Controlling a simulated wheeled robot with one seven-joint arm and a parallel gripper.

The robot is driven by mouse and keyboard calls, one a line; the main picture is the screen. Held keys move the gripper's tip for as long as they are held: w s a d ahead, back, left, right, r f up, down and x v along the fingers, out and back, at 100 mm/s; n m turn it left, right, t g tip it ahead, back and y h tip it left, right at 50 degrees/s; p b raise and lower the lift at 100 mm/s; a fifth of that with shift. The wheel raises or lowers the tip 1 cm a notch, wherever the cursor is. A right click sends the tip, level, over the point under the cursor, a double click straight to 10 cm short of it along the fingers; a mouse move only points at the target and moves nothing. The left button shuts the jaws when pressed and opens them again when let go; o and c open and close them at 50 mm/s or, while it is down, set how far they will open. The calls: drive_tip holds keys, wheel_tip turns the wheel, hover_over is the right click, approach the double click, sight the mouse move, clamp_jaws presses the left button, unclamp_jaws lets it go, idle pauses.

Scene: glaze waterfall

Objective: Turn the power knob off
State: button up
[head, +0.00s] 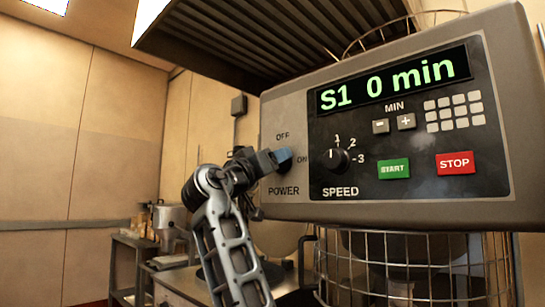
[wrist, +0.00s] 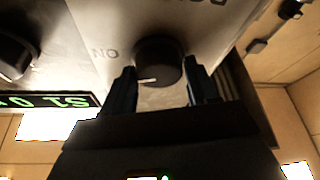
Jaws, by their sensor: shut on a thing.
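The power knob (wrist: 158,60) is a dark round knob on the mixer's control panel (head: 480,60). In the wrist view it sits between my two fingers, and its white mark points left, toward the ON label (wrist: 105,53). My gripper (head: 272,160) reaches the panel's left part from the lower left and is shut on the power knob. In the head view my fingers hide most of the knob. The OFF label (head: 283,136) shows above it, ON to its right, and POWER below.
Right of the power knob are the black speed knob (head: 337,159), the green START button (head: 394,168) and the red STOP button (head: 455,163). The display (head: 394,80) reads "S1 0 min". A wire guard (head: 345,262) is below the panel. Free space lies left of the panel.

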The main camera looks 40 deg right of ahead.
drive_tip(key=n+t+y+p, duration=0.1)
drive_tip(key=n+p, duration=0.3)
drive_tip(key=n, duration=0.1)
drive_tip(key=n+t+y+p, duration=0.1)
drive_tip(key=n+y+p, duration=0.1)
drive_tip(key=n+p, duration=0.3)
drive_tip(key=n+t+y+p, duration=0.1)
drive_tip(key=n+t+p, duration=0.1)
drive_tip(key=n+p, duration=0.2)
drive_tip(key=shift+r+n+y, duration=0.3)
drive_tip(key=shift+n+y, duration=0.1)
drive_tip(key=shift+f+n+y+p, duration=0.2)
drive_tip(key=shift+n+y+p, duration=0.2)
drive_tip(key=shift+n, duration=0.8)
drive_tip(key=o, duration=1)
drive_tip(key=shift+b+v, duration=1)
drive_tip(key=shift+v, duration=2.85)
